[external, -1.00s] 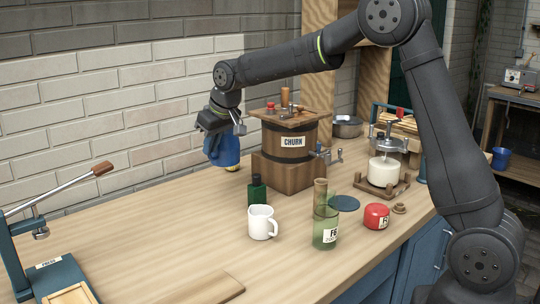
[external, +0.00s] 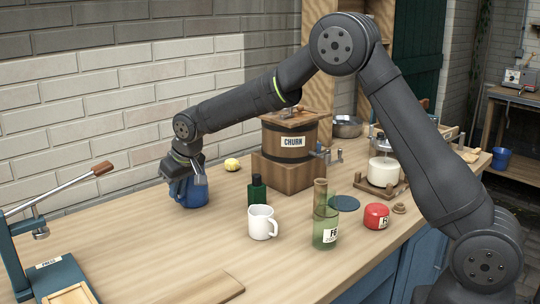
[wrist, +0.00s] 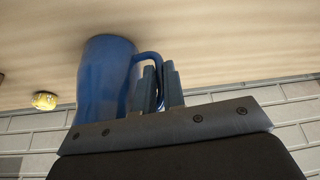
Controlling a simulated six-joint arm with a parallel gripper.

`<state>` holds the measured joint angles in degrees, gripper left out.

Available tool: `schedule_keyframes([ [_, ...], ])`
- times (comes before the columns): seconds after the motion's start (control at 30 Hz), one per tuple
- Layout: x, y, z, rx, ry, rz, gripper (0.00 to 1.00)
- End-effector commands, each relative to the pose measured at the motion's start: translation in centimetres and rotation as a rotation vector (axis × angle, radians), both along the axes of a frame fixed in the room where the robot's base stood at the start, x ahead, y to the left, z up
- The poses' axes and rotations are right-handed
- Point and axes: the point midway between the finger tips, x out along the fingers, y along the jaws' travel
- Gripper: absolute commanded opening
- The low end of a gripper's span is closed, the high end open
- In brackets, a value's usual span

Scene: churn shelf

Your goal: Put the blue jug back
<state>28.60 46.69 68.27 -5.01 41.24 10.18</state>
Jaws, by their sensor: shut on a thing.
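The blue jug (external: 192,192) is at the back left of the wooden bench, near the brick wall, left of the churn. It looks upright and at or just above the bench top; I cannot tell if its base touches. My gripper (external: 187,170) is over the jug and hides its upper part. In the wrist view my gripper (wrist: 160,88) is shut on the handle of the blue jug (wrist: 103,80), with the jug body beside the fingers.
The churn (external: 290,142) stands on a wooden block to the right. A yellow lump (external: 231,164) lies behind. A green bottle (external: 257,190), white mug (external: 262,222) and green glass jar (external: 325,229) stand to the right. A press (external: 45,255) is front left. The bench middle left is clear.

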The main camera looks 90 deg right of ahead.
Motion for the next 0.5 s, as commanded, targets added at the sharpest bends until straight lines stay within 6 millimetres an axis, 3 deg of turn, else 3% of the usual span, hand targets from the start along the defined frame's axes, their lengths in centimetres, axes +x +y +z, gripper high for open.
schedule_keyframes([
  [0.33, 0.03, -0.04, -0.21, -0.001, -0.002, 0.0, 0.0],
  [0.37, 0.01, -0.03, -0.22, -0.001, -0.001, 0.0, 0.16],
  [0.4, 0.01, -0.03, -0.21, -0.001, -0.001, 0.0, 0.23],
  [0.43, 0.01, -0.03, -0.2, -0.001, -0.001, 0.0, 0.29],
  [0.5, 0.01, -0.02, -0.2, -0.001, -0.001, 0.0, 0.32],
])
